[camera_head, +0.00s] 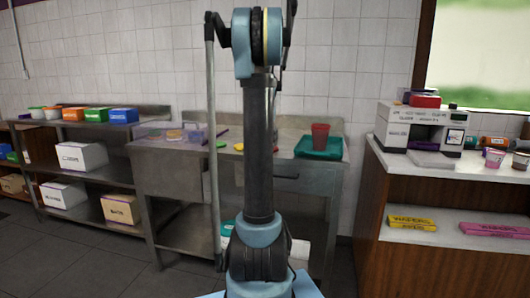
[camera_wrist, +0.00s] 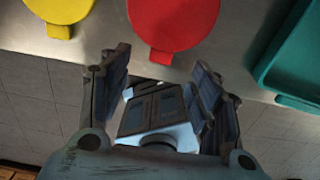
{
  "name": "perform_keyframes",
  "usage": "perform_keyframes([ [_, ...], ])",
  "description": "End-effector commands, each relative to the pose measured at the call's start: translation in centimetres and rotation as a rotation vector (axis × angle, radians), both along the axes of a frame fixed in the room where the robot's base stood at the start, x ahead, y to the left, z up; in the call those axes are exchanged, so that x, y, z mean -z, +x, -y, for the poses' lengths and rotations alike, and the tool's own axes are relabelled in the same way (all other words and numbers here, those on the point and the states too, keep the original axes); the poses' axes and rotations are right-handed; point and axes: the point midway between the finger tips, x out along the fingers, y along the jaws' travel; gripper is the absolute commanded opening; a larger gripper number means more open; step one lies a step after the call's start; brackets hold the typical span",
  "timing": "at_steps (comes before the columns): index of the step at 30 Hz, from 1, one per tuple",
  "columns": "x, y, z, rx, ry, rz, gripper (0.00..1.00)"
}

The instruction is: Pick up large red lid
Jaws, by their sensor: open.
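The large red lid (camera_wrist: 172,20) lies flat on the grey metal counter at the top middle of the wrist view, with its small tab towards my gripper. Its upper part is cut off by the picture edge. My gripper (camera_wrist: 160,70) is open and empty, its two fingers spread on either side below the lid's tab in the picture. No finger visibly grips the lid. In the head view my arm blocks the middle of the counter, and I cannot make out the red lid or my gripper there.
A yellow lid (camera_wrist: 58,8) lies left of the red one, and a teal tray (camera_wrist: 298,62) lies to the right. In the head view a red cup (camera_head: 320,135) stands on the teal tray. A green lid (camera_head: 220,143) lies left of my arm. Bare counter separates lid and tray.

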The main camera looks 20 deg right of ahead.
Motion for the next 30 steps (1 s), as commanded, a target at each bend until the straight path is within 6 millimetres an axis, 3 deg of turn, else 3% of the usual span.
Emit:
perform_keyframes([
  [7,3.0,0.1,-0.2,0.0,0.0,0.0,0.57],
  [16,3.5,0.0,-0.1,0.001,0.0,0.0,0.57],
  [24,3.5,0.0,-0.1,0.002,0.0,0.0,0.17],
  [30,3.5,0.0,0.0,0.002,0.0,0.0,0.14],
])
